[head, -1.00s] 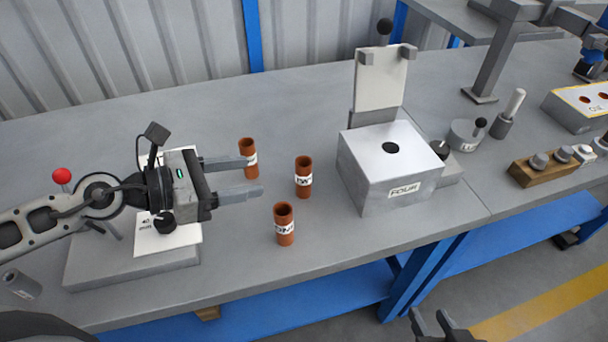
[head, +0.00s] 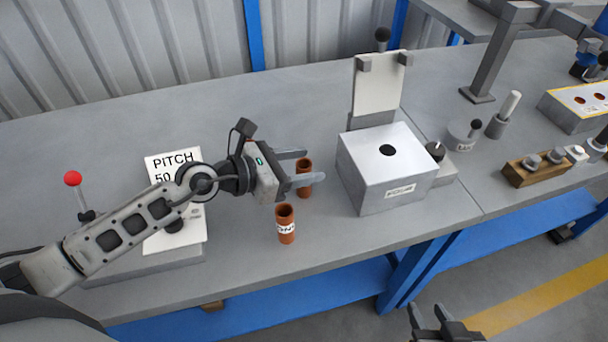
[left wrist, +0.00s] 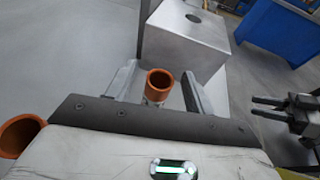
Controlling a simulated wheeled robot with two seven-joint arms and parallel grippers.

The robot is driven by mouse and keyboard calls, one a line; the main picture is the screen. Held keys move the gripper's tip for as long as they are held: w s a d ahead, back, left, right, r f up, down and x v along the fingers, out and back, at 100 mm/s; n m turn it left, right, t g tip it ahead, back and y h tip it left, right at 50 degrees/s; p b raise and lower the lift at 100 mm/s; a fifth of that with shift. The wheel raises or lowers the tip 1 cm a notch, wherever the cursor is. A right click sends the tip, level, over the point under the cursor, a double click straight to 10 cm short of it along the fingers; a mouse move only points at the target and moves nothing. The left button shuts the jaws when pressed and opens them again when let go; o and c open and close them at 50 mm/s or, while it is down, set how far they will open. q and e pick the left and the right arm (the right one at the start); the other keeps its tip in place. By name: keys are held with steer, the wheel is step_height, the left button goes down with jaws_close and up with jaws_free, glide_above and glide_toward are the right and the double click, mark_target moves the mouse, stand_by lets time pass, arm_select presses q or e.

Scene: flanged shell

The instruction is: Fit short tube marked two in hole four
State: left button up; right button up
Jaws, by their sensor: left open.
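The tube marked two (head: 305,164) stands upright on the bench; its label is hidden now but read TWO earlier. My left gripper (head: 313,166) is open, with a finger on each side of this tube; in the left wrist view the tube (left wrist: 158,86) shows between the fingers, apparently with gaps. The grey block labelled FOUR (head: 386,180) stands to the right, with hole four (head: 388,150) empty in its top. My right gripper (head: 430,316) is open and empty, low in front of the bench.
Another brown tube (head: 286,225), label partly readable, stands near the front edge. A third tube (left wrist: 20,135) shows at lower left in the left wrist view. An upright plate (head: 378,85) stands behind the block; a knob (head: 436,150) sits at its right.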

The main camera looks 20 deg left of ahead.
arm_select(q)
steer(key=shift+w+d+f, duration=0.1)
steer(key=shift+w+d, duration=0.1)
steer(key=shift+d, duration=0.05)
jaws_close()
